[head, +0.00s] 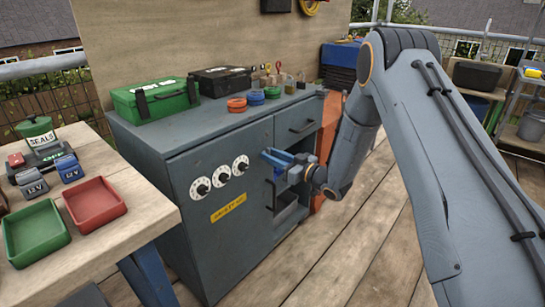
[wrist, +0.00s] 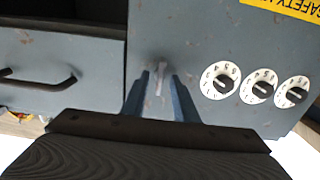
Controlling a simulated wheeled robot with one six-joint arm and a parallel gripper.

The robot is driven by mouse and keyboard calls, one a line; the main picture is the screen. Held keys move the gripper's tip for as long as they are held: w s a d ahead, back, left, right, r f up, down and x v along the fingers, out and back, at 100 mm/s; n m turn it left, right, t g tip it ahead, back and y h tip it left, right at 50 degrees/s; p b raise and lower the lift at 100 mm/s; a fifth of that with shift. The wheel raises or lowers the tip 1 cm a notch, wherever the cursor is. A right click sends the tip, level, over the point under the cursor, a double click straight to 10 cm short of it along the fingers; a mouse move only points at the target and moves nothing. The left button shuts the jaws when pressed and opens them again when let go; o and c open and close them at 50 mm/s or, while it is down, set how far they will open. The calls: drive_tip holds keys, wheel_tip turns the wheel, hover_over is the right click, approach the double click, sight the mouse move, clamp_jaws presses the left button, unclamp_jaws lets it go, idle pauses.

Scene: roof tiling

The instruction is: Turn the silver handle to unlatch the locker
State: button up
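The locker (head: 200,250) is a grey door in the front of the cabinet, with a row of three white dials (head: 221,181) and a yellow label (head: 229,208). My gripper (head: 268,158) is in front of the door, near its upper right edge, with blue fingers pointing at it. In the wrist view, which shows the door upside down, the fingers of my gripper (wrist: 160,90) are apart. The small silver handle (wrist: 161,80) shows between them, with a gap visible on each side. In the head view my gripper hides the handle. The door looks closed.
A drawer with a dark bar handle (head: 304,127) is right of the door, above an open niche (head: 290,212). A green case (head: 155,100), a black case (head: 222,80) and tape rolls stand on top. A wooden table (head: 120,225) with trays is at left.

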clamp_jaws()
drive_tip(key=shift+m, duration=0.3)
drive_tip(key=shift+w+d+f+m+p, duration=0.1)
drive_tip(key=shift+m+p, duration=0.45)
drive_tip(key=shift+m, duration=2.35)
drive_tip(key=shift+w+d+f+m+p, duration=0.1)
drive_tip(key=shift+m+p, duration=0.45)
drive_tip(key=shift+m, duration=2.35)
drive_tip(key=shift+w+f+m+p, duration=0.1)
drive_tip(key=shift+m+p, duration=0.45)
drive_tip(key=shift+m, duration=2.35)
